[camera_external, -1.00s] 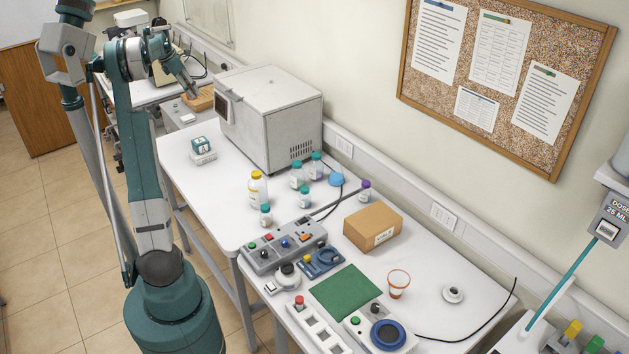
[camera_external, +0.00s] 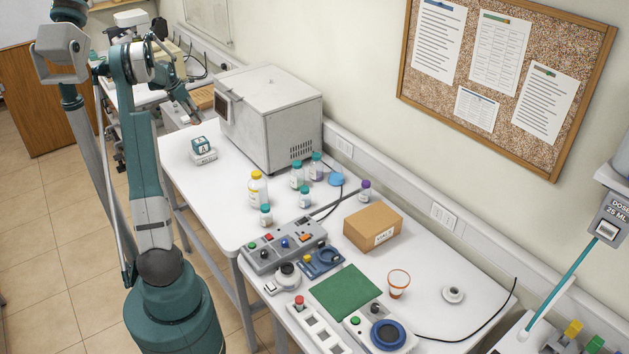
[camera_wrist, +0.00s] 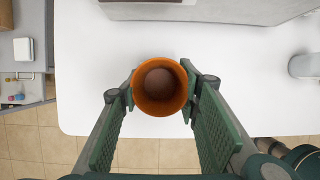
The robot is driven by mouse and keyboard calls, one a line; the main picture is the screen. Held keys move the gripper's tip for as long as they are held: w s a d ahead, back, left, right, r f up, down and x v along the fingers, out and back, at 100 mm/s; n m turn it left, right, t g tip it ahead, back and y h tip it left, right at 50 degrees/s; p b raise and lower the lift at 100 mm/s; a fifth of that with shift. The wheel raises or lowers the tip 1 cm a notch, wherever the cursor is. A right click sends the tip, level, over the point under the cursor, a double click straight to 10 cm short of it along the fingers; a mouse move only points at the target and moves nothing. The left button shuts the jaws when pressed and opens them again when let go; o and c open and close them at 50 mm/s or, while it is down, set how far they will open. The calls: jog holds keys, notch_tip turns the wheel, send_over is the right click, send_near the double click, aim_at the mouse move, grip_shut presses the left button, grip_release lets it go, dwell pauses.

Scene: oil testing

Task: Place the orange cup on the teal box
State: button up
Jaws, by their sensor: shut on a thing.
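In the wrist view, an orange cup (camera_wrist: 160,112) with an open round mouth is between the two green fingers of my gripper (camera_wrist: 159,88). The gripper is shut on it, and I look down into its mouth. In the external view my gripper (camera_external: 190,110) is at the far left end of the white table; the cup in it cannot be made out there. The teal box (camera_external: 201,144), with a letter on its side, sits on a white block (camera_external: 204,158) just below and in front of the gripper. The teal box does not show in the wrist view; the cup may hide it.
A large grey-white machine (camera_external: 268,112) stands right of the teal box. Several bottles, including a yellow-capped one (camera_external: 257,190), stand nearer. A cardboard box (camera_external: 373,227), a green mat (camera_external: 345,292) and an orange-rimmed cup (camera_external: 398,284) are farther right. Bare table surrounds the white block.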

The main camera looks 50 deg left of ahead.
jog(key=shift+f, duration=3.15)
jog(key=shift+f, duration=0.1)
jog(key=shift+f+p, duration=0.35)
jog(key=shift+f, duration=1.4)
jog(key=shift+f, duration=0.15)
jog(key=o, duration=0.9)
jog(key=shift+c, duration=0.2)
jog(key=v, duration=1.2)
jog(key=shift+b, duration=0.3)
